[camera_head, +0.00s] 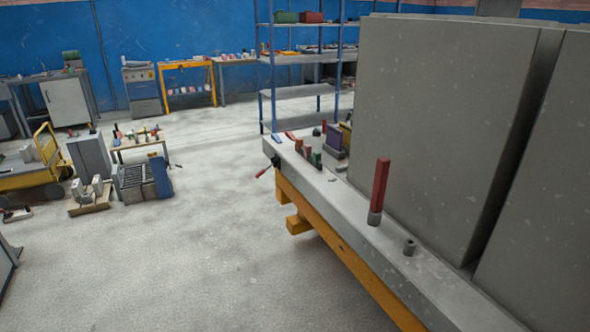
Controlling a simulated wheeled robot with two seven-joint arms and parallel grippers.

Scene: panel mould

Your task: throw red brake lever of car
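A red upright lever (379,188) stands on the grey top of the car (395,262), right of the picture's centre. Its foot sits in a short grey collar, and it leans very slightly. A smaller red-tipped handle (264,172) sticks out from a dark fitting at the car's far left corner. I cannot tell from this view which of the two is the brake lever. A short grey hollow stub (410,247) stands near the upright lever. Neither of my grippers is in view.
Tall grey panels (440,110) stand on the car behind the lever. Orange beams (340,245) run under its edge. Small coloured items (308,150) lie at its far end. A blue shelf rack (303,60) stands behind.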

